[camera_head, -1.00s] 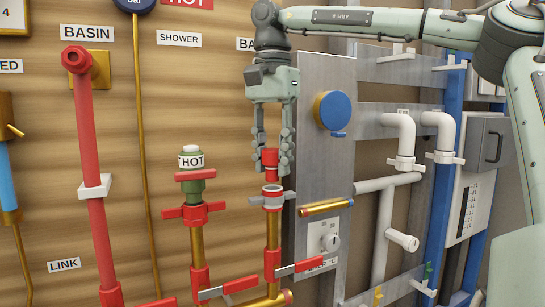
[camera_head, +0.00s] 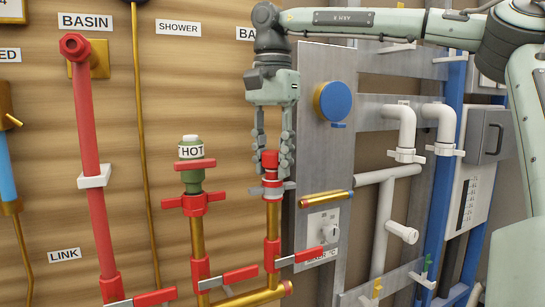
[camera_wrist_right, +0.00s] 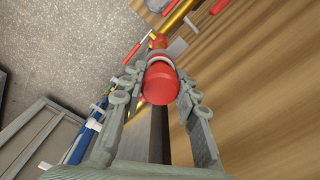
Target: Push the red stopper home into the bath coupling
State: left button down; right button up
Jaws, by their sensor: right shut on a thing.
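The red stopper (camera_head: 270,160) stands upright between the fingers of my right gripper (camera_head: 272,175), which is shut on it. It is directly above the bath coupling (camera_head: 271,190), a grey ring with a red collar on top of a brass pipe. The stopper's lower end meets the ring; how deep it sits is hard to tell, as the fingertips partly hide it. In the right wrist view the stopper (camera_wrist_right: 161,85) shows end-on between the fingers, with the grey ring (camera_wrist_right: 158,60) just beyond it. My left gripper is not in view.
The hot pipe's green and red fitting (camera_head: 194,182) stands just left of the coupling. A metal panel with a blue round knob (camera_head: 335,101) is close on the right. Red valve levers (camera_head: 300,258) lie below, and white pipes (camera_head: 402,130) run further right.

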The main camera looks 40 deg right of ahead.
aim_at(273, 151)
jog(key=shift+f, duration=0.2)
jog(key=o, duration=1.1)
notch_tip(273, 151, up, 12)
